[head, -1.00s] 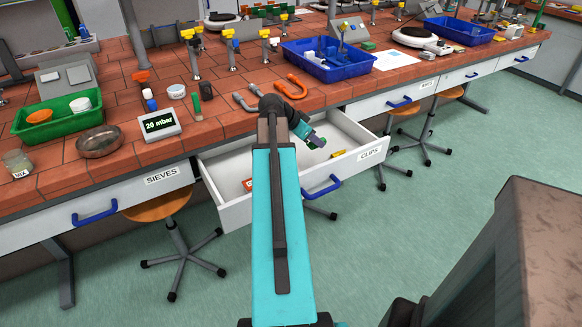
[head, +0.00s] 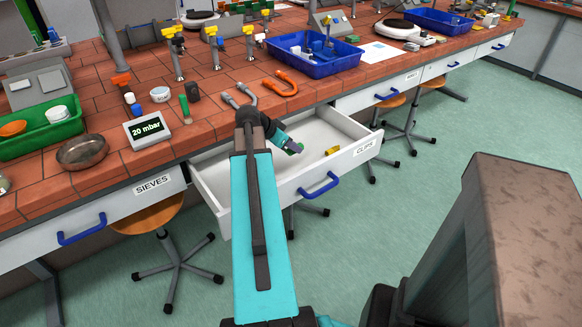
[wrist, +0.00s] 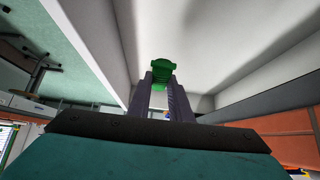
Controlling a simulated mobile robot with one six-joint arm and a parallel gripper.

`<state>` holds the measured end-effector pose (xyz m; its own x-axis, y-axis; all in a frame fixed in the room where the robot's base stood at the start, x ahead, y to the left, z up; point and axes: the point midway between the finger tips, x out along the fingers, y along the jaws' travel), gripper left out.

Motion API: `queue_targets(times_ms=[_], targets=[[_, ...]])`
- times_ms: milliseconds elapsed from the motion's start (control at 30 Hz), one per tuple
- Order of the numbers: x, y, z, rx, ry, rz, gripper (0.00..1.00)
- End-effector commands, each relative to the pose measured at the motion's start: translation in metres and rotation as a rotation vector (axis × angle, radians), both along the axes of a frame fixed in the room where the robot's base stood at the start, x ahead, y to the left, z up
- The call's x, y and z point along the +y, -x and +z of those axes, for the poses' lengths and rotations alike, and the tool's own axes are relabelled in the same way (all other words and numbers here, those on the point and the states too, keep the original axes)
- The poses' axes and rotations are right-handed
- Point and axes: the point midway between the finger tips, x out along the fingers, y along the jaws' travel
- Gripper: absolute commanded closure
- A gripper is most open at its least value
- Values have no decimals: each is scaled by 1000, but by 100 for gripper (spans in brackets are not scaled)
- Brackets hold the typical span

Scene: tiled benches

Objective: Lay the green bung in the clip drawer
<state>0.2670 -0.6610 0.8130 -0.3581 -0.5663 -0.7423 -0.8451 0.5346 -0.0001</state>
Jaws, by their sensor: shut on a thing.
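The green bung (wrist: 161,68) is between the two fingers of my gripper (wrist: 160,92) in the wrist view, and the fingers are shut on it. In the head view the green bung (head: 292,147) shows at the tip of my gripper (head: 287,145), over the open clip drawer. The clip drawer (head: 330,185) is white, with a blue handle and a label reading CLIPS, and it is pulled out. A yellow item (head: 332,151) lies in it on the right. Whether the bung touches the drawer floor I cannot tell. My arm hides the drawer's left front part.
The red tiled bench (head: 215,100) is behind the drawer. An orange U-shaped tube (head: 281,83), a grey tube (head: 238,95) and a 20 mbar display (head: 147,131) lie near its edge. A closed SIEVES drawer (head: 150,190) is at left. Stools (head: 165,215) stand below.

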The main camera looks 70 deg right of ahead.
Motion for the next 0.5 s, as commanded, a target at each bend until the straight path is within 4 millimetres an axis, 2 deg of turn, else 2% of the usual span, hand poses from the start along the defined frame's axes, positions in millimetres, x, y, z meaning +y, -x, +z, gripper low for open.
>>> queue_targets(times_ms=[500], targets=[[-1, 3, -54, 2, -1, -5, 100]])
